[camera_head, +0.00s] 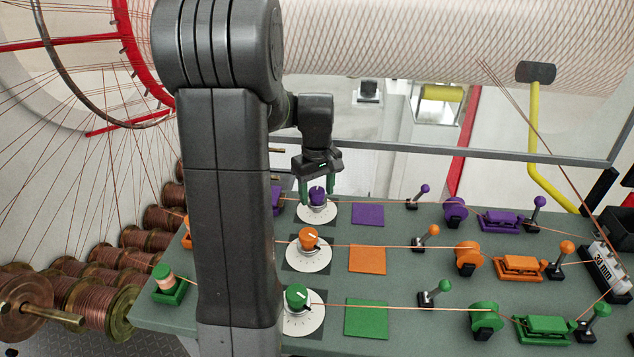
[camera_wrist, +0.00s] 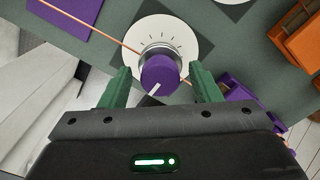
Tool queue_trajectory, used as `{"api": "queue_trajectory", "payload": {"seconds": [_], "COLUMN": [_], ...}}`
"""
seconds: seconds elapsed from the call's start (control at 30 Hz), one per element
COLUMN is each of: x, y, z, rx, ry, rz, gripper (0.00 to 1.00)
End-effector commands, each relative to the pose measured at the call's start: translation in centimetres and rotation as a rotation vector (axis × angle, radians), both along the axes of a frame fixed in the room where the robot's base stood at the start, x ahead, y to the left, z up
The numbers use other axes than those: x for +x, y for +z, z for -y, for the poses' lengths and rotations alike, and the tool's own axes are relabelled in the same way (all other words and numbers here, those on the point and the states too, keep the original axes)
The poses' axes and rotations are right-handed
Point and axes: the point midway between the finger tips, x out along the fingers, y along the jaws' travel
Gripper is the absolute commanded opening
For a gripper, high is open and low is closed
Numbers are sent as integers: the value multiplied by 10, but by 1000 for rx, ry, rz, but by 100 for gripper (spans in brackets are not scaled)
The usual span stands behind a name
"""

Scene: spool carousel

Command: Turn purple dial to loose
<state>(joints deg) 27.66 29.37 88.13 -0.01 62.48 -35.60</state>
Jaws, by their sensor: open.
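The purple dial (camera_head: 317,194) stands on a white round scale plate (camera_head: 318,217) at the far end of the dial column. In the wrist view the purple dial (camera_wrist: 160,75) shows a white pointer line aimed toward the lower left of its face, with the tick marks on the plate (camera_wrist: 190,30) beyond it. My gripper (camera_head: 318,190) is above the bench with its green fingers pointing down around the dial. In the wrist view my gripper (camera_wrist: 162,85) is open, one finger on each side of the knob, with gaps visible. I cannot tell the dial's setting.
An orange dial (camera_head: 308,237) and a green dial (camera_head: 297,295) stand nearer. A purple square (camera_head: 368,214) lies right of the purple dial. A purple lever (camera_head: 420,192) and roller (camera_head: 456,208) are farther right. Copper wires cross the bench near the dials.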

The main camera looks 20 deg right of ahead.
Motion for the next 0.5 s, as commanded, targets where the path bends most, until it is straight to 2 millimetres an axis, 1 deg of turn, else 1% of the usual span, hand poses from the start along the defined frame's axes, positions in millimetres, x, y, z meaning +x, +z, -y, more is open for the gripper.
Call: {"api": "queue_trajectory", "payload": {"seconds": [0.07, 0.17, 0.5], "x": [0, 1, 1], "y": [5, 20, 96], "z": [0, 0, 1], "rx": [-1, -2, -3], "ry": [0, 0, 0], "rz": [2, 4, 6], "gripper": [57, 57, 57]}}
